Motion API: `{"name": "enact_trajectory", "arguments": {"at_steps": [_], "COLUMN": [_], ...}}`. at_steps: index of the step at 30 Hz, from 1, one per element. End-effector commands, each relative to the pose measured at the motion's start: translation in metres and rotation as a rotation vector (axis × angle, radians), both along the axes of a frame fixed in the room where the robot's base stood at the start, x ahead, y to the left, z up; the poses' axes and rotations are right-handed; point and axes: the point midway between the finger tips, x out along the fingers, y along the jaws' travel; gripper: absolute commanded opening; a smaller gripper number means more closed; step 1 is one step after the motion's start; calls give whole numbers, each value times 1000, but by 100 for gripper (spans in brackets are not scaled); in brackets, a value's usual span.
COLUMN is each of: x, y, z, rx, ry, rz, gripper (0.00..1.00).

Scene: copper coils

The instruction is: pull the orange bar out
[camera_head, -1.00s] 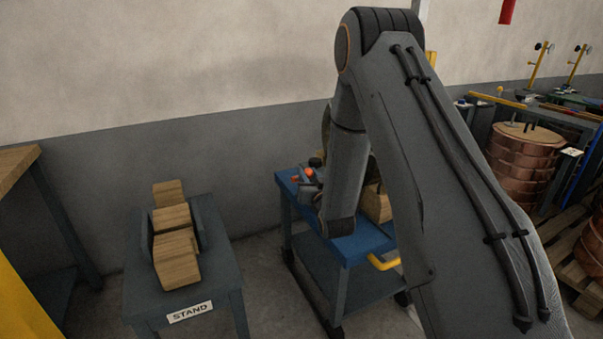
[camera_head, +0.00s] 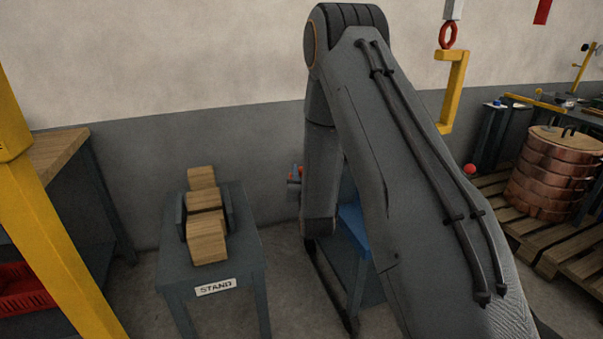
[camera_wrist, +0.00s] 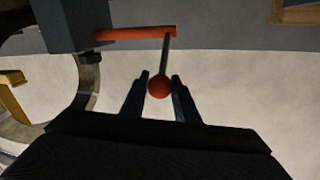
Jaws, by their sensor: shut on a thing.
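In the wrist view the orange bar (camera_wrist: 135,33) sticks out sideways from a dark grey block (camera_wrist: 75,22). A thin grey rod (camera_wrist: 166,55) runs from the bar's free end to an orange ball (camera_wrist: 159,87). My gripper (camera_wrist: 160,86) is shut on the ball, with one finger on each side. In the head view my arm hides the gripper and most of the device. Only a small orange and grey part (camera_head: 296,180) shows left of my arm.
A stand (camera_head: 256,235) with wooden blocks (camera_head: 206,225) is left of my arm. A blue-topped trolley (camera_head: 353,232) is mostly behind my arm. A yellow hook (camera_head: 452,95) hangs at upper right. A copper coil (camera_head: 553,180) sits on a pallet (camera_head: 530,238) at right.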

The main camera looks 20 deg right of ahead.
Motion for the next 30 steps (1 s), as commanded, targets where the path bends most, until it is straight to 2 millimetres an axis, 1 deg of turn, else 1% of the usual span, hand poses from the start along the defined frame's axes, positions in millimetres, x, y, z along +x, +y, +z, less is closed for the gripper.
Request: {"name": "enact_trajectory", "arguments": {"at_steps": [1,3,4,11,14,17,24,27,30], "x": [0,0,0,0,-4,-14,-53,-65,-73], "y": [4,4,4,2,2,5,14,17,18], "z": [-1,-1,-1,0,-1,-1,-1,-1,-1], "rx": [0,0,0,0,0,1,1,1,0], "ry": [1,1,1,1,2,3,4,3,2], "rz": [8,8,8,4,5,5,8,8,7], "gripper": [33,45,46,46,46,46,46,46,46]}}
